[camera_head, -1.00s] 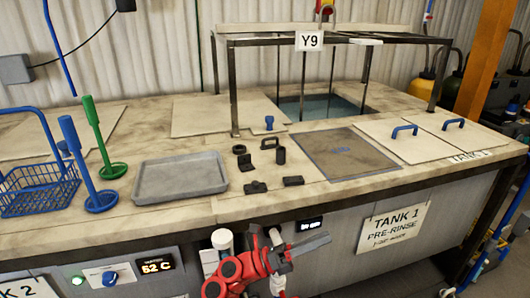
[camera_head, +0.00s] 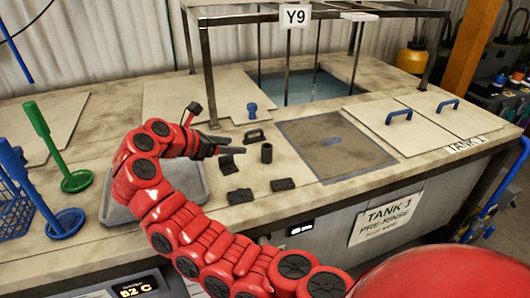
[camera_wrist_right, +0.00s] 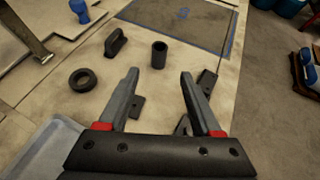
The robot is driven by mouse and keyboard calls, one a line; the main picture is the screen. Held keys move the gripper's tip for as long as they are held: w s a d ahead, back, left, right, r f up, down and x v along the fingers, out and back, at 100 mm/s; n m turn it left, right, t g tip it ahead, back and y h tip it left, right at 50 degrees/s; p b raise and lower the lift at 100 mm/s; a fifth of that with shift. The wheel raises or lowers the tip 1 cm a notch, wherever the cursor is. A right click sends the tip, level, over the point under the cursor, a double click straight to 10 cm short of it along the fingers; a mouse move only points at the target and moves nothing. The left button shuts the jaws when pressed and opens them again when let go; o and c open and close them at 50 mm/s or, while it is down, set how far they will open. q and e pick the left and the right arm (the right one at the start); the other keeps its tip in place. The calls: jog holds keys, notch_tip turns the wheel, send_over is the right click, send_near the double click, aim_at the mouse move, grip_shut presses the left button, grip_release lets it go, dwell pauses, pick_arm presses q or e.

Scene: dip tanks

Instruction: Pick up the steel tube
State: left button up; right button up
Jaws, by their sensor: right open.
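The steel tube (camera_head: 266,153) is a short dark cylinder standing upright on the worktop, between the black handle and the blue-outlined panel. In the right wrist view the tube (camera_wrist_right: 159,55) shows its open top, just beyond and between my fingertips. My right gripper (camera_head: 237,145) is open and empty, to the left of the tube and apart from it. In the wrist view its two fingers (camera_wrist_right: 160,74) point toward the tube. My left gripper is not in view.
A black handle (camera_head: 255,136) and a dark ring (camera_wrist_right: 83,80) lie near the tube. Flat dark pieces (camera_head: 282,184) lie nearer the front edge. A grey tray (camera_head: 112,207) is partly behind my right arm. The outlined panel (camera_head: 335,150) is clear.

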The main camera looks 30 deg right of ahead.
jog(key=p, duration=0.4)
send_near(271, 147)
jog(key=w+d+f, duration=0.1)
jog(key=d+f, duration=0.2)
jog(key=shift+w+d, duration=0.15)
jog(key=shift+w, duration=0.25)
jog(key=p+x, duration=0.2)
jog(key=x, duration=0.1)
jog(key=p+x, duration=0.1)
jog(key=p, duration=0.1)
jog(key=shift+s+d+r, duration=0.15)
jog(key=shift+s+d, duration=0.05)
jog(key=shift+d, duration=0.4)
jog(key=shift+d+f, duration=0.15)
jog(key=shift+f, duration=0.05)
jog(key=shift+w, duration=0.15)
jog(key=shift+c, duration=1.6)
grip_shut()
